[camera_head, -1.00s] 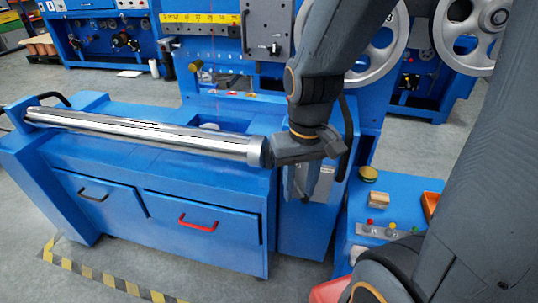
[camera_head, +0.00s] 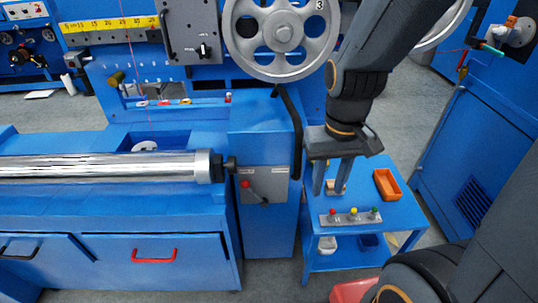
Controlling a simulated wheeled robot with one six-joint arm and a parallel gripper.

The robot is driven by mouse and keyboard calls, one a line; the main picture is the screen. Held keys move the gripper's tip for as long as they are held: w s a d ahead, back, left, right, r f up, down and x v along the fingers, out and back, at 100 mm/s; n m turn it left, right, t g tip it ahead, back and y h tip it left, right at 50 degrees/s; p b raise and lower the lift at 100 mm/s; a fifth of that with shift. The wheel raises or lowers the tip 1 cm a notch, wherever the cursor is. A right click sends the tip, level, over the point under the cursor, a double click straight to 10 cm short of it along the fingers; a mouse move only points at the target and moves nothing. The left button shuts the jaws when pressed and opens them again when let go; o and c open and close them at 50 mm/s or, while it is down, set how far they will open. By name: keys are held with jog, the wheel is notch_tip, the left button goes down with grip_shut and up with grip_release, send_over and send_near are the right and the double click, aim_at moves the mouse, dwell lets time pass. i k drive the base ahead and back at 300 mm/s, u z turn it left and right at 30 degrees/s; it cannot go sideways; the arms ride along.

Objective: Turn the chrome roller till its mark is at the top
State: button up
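The chrome roller (camera_head: 100,167) lies level across the blue machine and runs out of the left edge of the picture. Its right end has a pale collar (camera_head: 203,166) and a dark fitting (camera_head: 219,166). I cannot make out a mark on it. My gripper (camera_head: 331,193) points down to the right of the roller, well apart from it. Its two fingers are apart. A small wooden block (camera_head: 337,186) shows between or behind them, over the side table; I cannot tell how close it is.
A grey panel (camera_head: 270,177) with a red-knobbed lever stands right of the roller's end. The blue side table (camera_head: 400,215) carries an orange tray (camera_head: 387,184) and a button box (camera_head: 350,216). A spoked wheel (camera_head: 283,30) hangs above, and a black curved handle (camera_head: 295,130) stands near the arm.

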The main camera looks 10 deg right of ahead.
aim_at(177, 166)
jog(key=z, duration=0.15)
jog(key=k, duration=0.6)
jog(key=u, duration=1.05)
jog(key=i, duration=0.5)
jog(key=u, duration=0.05)
